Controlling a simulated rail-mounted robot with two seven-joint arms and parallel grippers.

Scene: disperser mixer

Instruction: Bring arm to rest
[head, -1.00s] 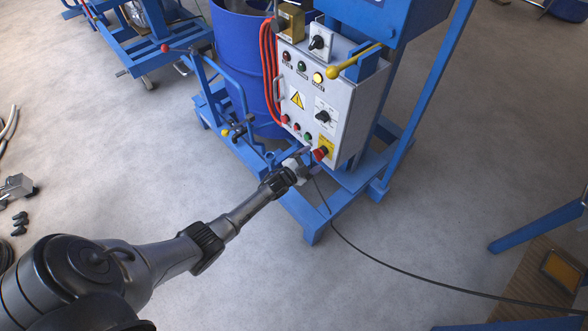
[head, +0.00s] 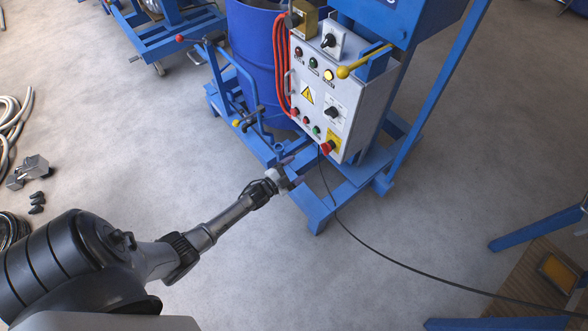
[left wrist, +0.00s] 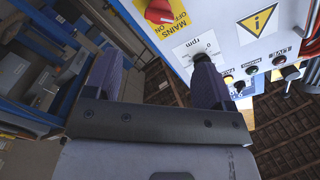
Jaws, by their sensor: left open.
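My left arm reaches in from the lower left in the head view. The grey control box (head: 325,95) carries lamps, buttons and black rotary knobs. It also shows in the left wrist view (left wrist: 228,40), with a red mains switch (left wrist: 160,11) and an rpm knob behind the right finger. My right gripper is not in view.
The blue mixer frame (head: 318,205) stands under the box, with a blue drum (head: 255,60) behind. A black cable (head: 390,262) runs across the floor to the lower right. Hoses (head: 12,125) and a metal part (head: 30,168) lie at the left. Floor between is open.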

